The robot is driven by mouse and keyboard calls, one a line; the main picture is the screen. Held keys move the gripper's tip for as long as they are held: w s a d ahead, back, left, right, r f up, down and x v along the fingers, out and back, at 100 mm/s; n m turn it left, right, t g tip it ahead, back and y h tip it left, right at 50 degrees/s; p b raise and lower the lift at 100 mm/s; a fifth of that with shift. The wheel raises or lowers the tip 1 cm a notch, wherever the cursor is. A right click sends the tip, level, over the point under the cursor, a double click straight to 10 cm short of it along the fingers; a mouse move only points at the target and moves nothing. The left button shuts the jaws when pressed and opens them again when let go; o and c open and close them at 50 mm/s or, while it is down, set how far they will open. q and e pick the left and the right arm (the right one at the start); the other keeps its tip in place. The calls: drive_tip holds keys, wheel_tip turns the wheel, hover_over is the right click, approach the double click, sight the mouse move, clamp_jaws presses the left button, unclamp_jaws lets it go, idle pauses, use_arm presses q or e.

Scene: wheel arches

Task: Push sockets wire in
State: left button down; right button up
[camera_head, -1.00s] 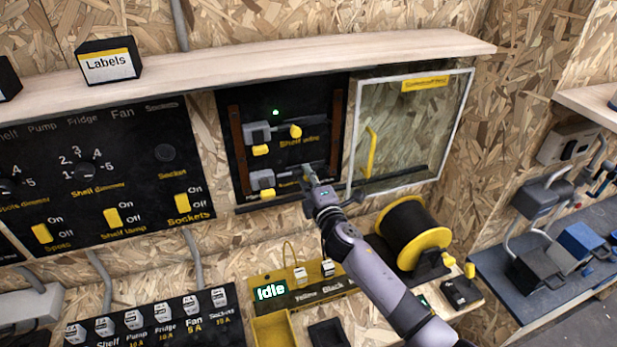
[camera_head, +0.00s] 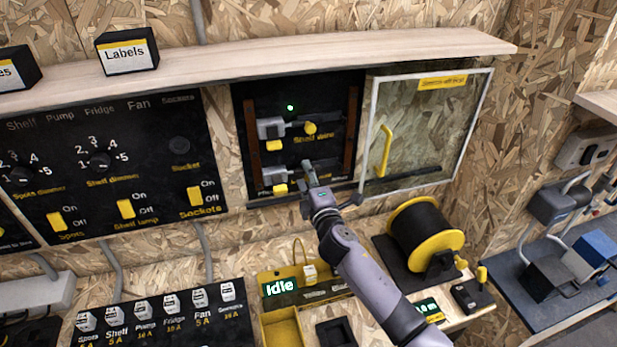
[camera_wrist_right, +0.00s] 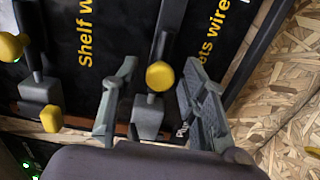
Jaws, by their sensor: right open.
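The sockets wire fitting is the lower of two on the black wire panel (camera_head: 330,110). Its grey block (camera_head: 272,174) and yellow tab (camera_head: 280,188) show left of my right gripper (camera_head: 308,168), which hides the rest of the row. In the wrist view its yellow knob (camera_wrist_right: 160,75) and dark rod (camera_wrist_right: 170,30) lie between the two spread fingers of my right gripper (camera_wrist_right: 158,95). The fingers stand apart on either side; I cannot tell whether either touches. The "ets wire" label (camera_wrist_right: 214,30) is partly hidden. My left gripper is not in view.
The shelf wire fitting (camera_head: 309,128) is just above, with a green light over it. A glass door (camera_head: 425,130) with a yellow handle stands open on the right. A wooden shelf (camera_head: 300,65) runs above. A black wire spool (camera_head: 420,232) stands below right.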

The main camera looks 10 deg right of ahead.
drive_tip(key=shift+d, duration=0.1)
drive_tip(key=s, duration=1.2)
drive_tip(key=shift+d, duration=0.2)
